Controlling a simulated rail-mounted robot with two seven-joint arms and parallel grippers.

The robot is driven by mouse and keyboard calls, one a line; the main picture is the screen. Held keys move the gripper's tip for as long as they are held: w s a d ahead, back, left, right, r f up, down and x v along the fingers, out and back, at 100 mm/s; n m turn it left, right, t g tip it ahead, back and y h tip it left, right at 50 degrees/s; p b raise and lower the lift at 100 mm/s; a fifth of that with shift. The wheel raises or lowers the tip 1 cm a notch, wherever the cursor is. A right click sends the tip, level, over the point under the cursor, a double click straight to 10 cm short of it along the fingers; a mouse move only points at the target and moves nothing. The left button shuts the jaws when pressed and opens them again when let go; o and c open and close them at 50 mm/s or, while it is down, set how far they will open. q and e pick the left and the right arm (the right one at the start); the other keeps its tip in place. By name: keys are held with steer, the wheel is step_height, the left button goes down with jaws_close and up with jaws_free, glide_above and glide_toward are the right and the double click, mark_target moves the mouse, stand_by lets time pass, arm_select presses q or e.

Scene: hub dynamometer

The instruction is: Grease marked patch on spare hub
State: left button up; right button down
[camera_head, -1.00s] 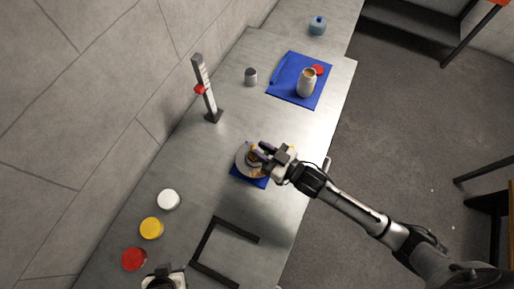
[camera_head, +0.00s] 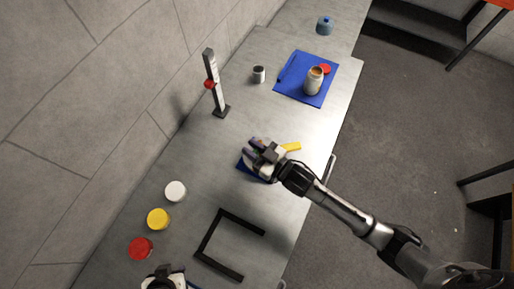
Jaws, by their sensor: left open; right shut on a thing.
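My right gripper (camera_head: 258,155) comes in from the right over the small blue mat (camera_head: 243,164). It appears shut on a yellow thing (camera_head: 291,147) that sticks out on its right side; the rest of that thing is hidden. The spare hub, a pale round disc on the small mat, is now almost wholly covered by the gripper, and its marked patch cannot be made out. Whether the held thing touches the hub cannot be told. My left gripper (camera_head: 164,278) is open and empty at the bottom edge, partly cut off.
An open jar (camera_head: 314,82) and a red lid (camera_head: 325,69) are on a larger blue mat (camera_head: 290,88). A stand with a red slider (camera_head: 210,84) rises near the wall. White (camera_head: 175,191), yellow (camera_head: 158,219) and red (camera_head: 140,248) discs lie left of a black frame (camera_head: 206,243).

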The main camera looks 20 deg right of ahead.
step_height(320, 180, up, 8)
steer(key=p, duration=0.7)
stand_by(0.4)
